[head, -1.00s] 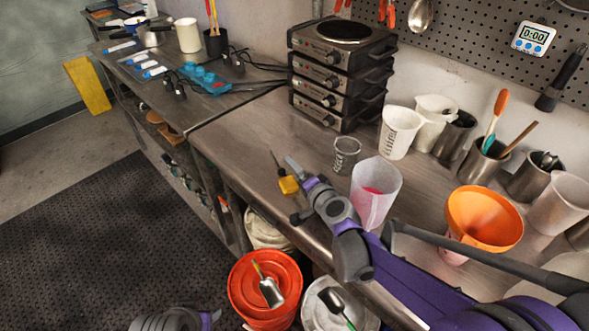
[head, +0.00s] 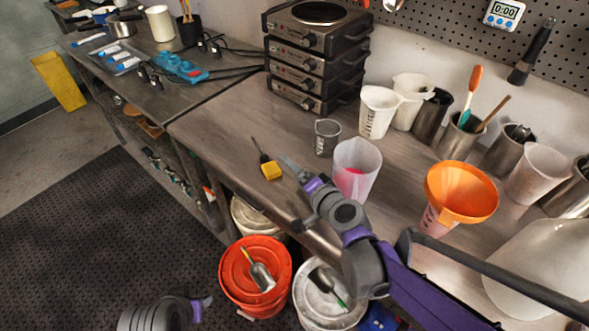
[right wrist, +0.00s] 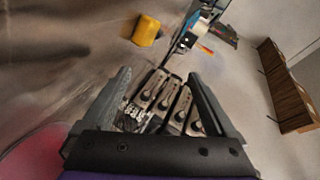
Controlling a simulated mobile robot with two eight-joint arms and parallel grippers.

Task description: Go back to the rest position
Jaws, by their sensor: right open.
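My right arm comes in from the right in the head view. Its gripper (head: 300,172) is over the bench near its front edge, beside a small yellow block-like tool (head: 270,168) with a thin dark handle. In the right wrist view the two fingers of the right gripper (right wrist: 158,95) stand apart with nothing between them; the yellow piece (right wrist: 146,31) lies beyond them. My left gripper (head: 203,306) shows only in part at the bottom left, low over the floor side; its fingers cannot be made out.
Below the edge stand an orange-lidded bucket (head: 236,280) holding a scoop, and a white-lidded bucket (head: 315,312).

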